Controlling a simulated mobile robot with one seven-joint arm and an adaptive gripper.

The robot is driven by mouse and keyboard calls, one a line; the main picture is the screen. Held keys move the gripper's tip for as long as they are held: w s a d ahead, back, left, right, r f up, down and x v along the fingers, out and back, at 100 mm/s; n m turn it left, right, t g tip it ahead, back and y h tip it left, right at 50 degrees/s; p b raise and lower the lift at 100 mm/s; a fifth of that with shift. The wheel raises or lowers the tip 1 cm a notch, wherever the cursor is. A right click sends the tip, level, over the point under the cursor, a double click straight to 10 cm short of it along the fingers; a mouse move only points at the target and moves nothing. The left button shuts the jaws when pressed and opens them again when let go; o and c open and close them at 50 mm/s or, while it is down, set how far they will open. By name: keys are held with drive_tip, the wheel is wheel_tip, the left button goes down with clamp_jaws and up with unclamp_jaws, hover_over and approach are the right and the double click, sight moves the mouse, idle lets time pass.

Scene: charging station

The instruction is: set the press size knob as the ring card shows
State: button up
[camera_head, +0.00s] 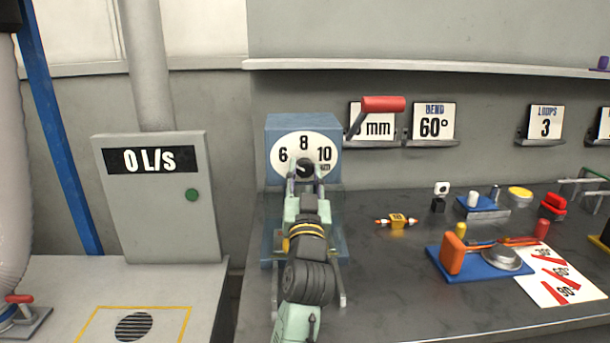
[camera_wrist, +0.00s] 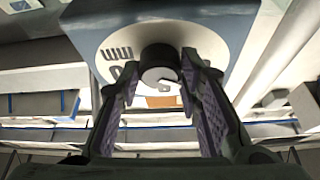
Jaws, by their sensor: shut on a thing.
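The press (camera_head: 285,128) is a blue block with a white oval dial marked 6, 8, 10 and mm. The dark round size knob (camera_head: 304,168) sits low on the dial. My gripper (camera_head: 305,182) is shut on the knob, with one finger on each side. In the wrist view the knob (camera_wrist: 158,58) shows between the fingers of my gripper (camera_wrist: 162,72). Which number its pointer faces I cannot tell. A card reading mm (camera_head: 378,128) stands behind the press's red-handled lever (camera_head: 383,104), which hides part of it; its number is not clearly readable.
Cards reading BEND 60° (camera_head: 434,121) and LOOPS 3 (camera_head: 545,121) stand on the wall to the right. A blue fixture with an orange block (camera_head: 453,255) and several small parts lie on the dark bench. A grey 0 L/s cabinet (camera_head: 160,220) stands left. The bench's front middle is clear.

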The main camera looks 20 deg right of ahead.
drive_tip(key=shift+a+m, duration=0.1)
drive_tip(key=shift+m, duration=0.2)
drive_tip(key=m+h, duration=0.1)
drive_tip(key=m, duration=0.1)
drive_tip(key=shift+m+g+h, duration=0.4)
drive_tip(key=m+g+h, duration=0.1)
drive_tip(key=m, duration=0.1)
drive_tip(key=m+h+b, duration=0.1)
drive_tip(key=m, duration=0.2)
drive_tip(key=shift+a+g, duration=0.1)
drive_tip(key=shift+g, duration=0.3)
drive_tip(key=m+g+b, duration=0.1)
drive_tip(key=m, duration=0.2)
drive_tip(key=m+g+h+b, duration=0.1)
drive_tip(key=m, duration=0.2)
drive_tip(key=shift+r+m+g, duration=0.15)
drive_tip(key=shift+m+g, duration=0.15)
drive_tip(key=shift+m, duration=0.1)
drive_tip(key=o, duration=1.1)
drive_tip(key=shift+o, duration=0.2)
